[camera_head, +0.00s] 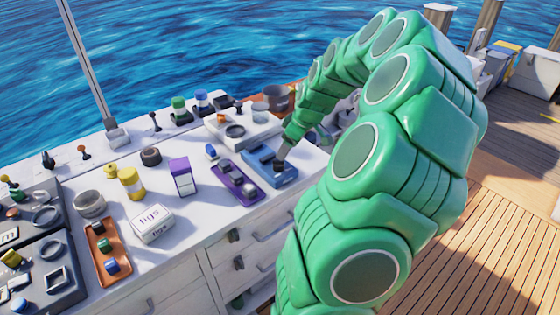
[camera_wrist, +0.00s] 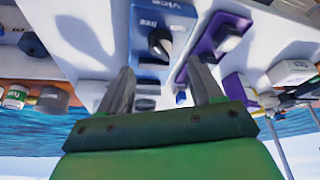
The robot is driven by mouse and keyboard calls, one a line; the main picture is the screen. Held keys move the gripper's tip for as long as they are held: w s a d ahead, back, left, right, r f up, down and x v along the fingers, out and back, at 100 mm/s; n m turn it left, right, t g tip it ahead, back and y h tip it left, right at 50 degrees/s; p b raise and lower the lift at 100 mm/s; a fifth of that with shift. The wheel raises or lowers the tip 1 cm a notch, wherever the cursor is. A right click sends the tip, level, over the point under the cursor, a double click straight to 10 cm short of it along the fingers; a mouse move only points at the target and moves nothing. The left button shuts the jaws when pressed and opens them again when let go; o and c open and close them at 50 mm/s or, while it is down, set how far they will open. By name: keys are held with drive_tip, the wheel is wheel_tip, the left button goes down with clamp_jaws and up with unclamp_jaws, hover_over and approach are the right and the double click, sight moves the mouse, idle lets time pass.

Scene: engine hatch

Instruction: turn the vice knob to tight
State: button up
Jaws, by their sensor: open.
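The blue vice unit (camera_head: 262,157) stands on the white counter below my gripper. In the wrist view the unit (camera_wrist: 152,72) shows the word "vice" and a smaller label that seems to read "free". Its black knob (camera_wrist: 160,42) sits beside that label; I cannot tell its exact setting. My gripper (camera_wrist: 160,65) is open, its two grey fingers apart with the knob just beyond their tips and nothing held. In the head view my gripper (camera_head: 280,158) is over the unit's near end, and the knob is hard to make out there.
A purple unit (camera_head: 237,183) stands close beside the vice unit. A white unit (camera_head: 228,129) stands behind.

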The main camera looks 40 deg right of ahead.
sight(278, 164)
drive_tip(key=x, duration=0.7)
drive_tip(key=shift+f, duration=0.15)
drive_tip(key=c, duration=1)
